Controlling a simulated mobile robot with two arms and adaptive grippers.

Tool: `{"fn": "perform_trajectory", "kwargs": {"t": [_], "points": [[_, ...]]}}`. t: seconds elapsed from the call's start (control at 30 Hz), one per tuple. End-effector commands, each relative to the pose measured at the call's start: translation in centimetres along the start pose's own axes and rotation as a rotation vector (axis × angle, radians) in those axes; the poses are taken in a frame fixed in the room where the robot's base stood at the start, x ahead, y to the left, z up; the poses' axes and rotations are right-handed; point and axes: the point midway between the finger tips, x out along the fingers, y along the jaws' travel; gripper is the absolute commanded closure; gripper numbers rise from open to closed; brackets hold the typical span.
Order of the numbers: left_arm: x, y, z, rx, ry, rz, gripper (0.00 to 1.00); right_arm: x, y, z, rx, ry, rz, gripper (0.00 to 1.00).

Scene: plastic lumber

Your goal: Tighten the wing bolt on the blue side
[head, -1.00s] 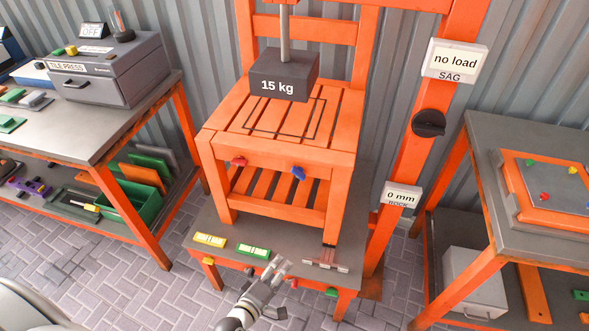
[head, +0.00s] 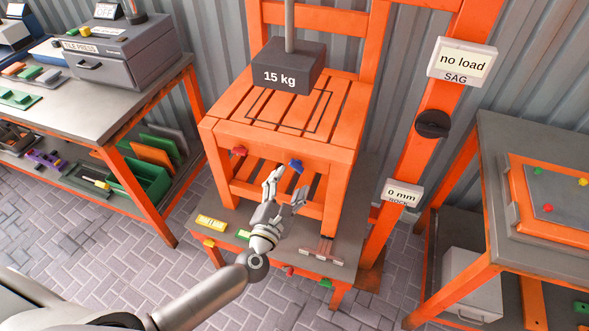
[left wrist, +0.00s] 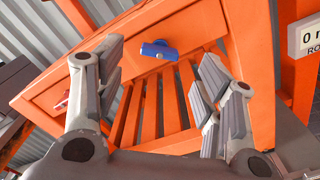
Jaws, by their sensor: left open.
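The blue wing bolt (head: 296,166) sits on the front rail of the orange chair (head: 270,133), at its right side. It also shows in the left wrist view (left wrist: 158,50), apart from the fingers and beyond them, between their tips. A red wing bolt (head: 239,152) sits on the same rail to the left; its edge shows in the left wrist view (left wrist: 62,101). My left gripper (head: 286,186) is open and empty, just in front of and below the blue bolt. My right gripper is not in view.
A 15 kg weight (head: 287,68) hangs above the seat. Signs read "no load" (head: 462,62) and "0 mm" (head: 403,194). Benches stand left and right.

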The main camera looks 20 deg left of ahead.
Motion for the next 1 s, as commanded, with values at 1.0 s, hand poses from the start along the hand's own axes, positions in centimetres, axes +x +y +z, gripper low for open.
{"fn": "perform_trajectory", "kwargs": {"t": [1.0], "points": [[5.0,-0.1,0.0,0.001,0.0,-0.001,0.68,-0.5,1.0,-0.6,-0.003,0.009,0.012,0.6]]}}
